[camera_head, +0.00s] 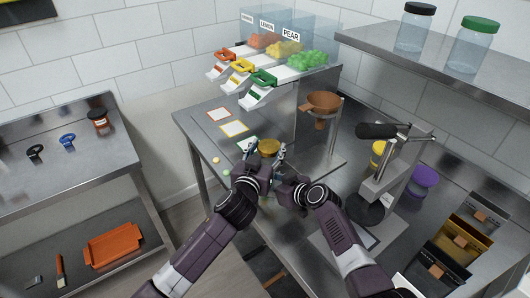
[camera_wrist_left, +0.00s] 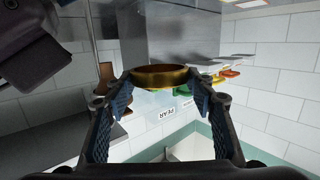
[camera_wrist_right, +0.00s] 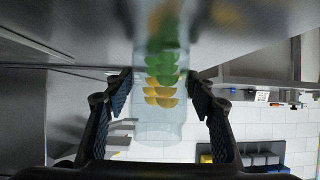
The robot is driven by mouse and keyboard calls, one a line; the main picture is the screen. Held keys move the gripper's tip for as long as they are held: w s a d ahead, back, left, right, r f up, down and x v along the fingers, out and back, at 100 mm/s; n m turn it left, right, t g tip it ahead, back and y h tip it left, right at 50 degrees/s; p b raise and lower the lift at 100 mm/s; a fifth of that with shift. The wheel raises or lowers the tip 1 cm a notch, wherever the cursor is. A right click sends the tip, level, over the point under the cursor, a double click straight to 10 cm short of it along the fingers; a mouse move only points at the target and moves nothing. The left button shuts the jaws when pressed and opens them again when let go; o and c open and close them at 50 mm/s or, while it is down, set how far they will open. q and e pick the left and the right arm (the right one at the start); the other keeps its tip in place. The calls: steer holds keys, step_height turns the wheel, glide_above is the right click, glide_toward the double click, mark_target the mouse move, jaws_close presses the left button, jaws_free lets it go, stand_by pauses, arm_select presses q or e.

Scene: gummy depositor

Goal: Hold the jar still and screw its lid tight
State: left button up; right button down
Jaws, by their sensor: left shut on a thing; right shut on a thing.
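The gold lid (camera_head: 269,146) is level over the metal table. My left gripper (camera_head: 262,152) is shut on the lid, one finger on each side; the left wrist view also shows the lid (camera_wrist_left: 160,76) between the fingertips. The clear jar (camera_wrist_right: 158,122) holds green and yellow gummies. My right gripper (camera_wrist_right: 160,88) is shut on the jar's side, lower than the left one. In the head view the jar is mostly hidden below the lid and behind my grippers. I cannot tell how tightly the lid sits.
Gummy dispensers with green (camera_head: 263,78), yellow and orange levers stand behind. A brown funnel (camera_head: 322,103) and a black-handled press (camera_head: 376,131) stand to the right. Two lidded jars are on the upper shelf (camera_head: 440,55). A side table (camera_head: 70,165) is at left.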

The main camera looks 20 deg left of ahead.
arm_select(q)
steer(key=shift+a+r+m+h, duration=0.1)
steer(key=shift+a+m+h, duration=0.15)
steer(key=shift+m+h, duration=0.75)
steer(key=shift+s+a+m+g+h, duration=0.15)
steer(key=shift+s+a+m+h, duration=0.2)
steer(key=shift+h, duration=0.3)
steer(key=shift+s+a+m+g+h, duration=0.15)
steer(key=shift+s+a+m+h, duration=0.1)
steer(key=shift+m+h, duration=0.3)
steer(key=shift+f, duration=0.2)
steer(key=shift+f, duration=2.6)
steer(key=shift+f, duration=0.15)
steer(key=shift+f, duration=0.5)
steer(key=o, duration=1.8)
steer(key=shift+c, duration=0.2)
steer(key=shift+s, duration=0.1)
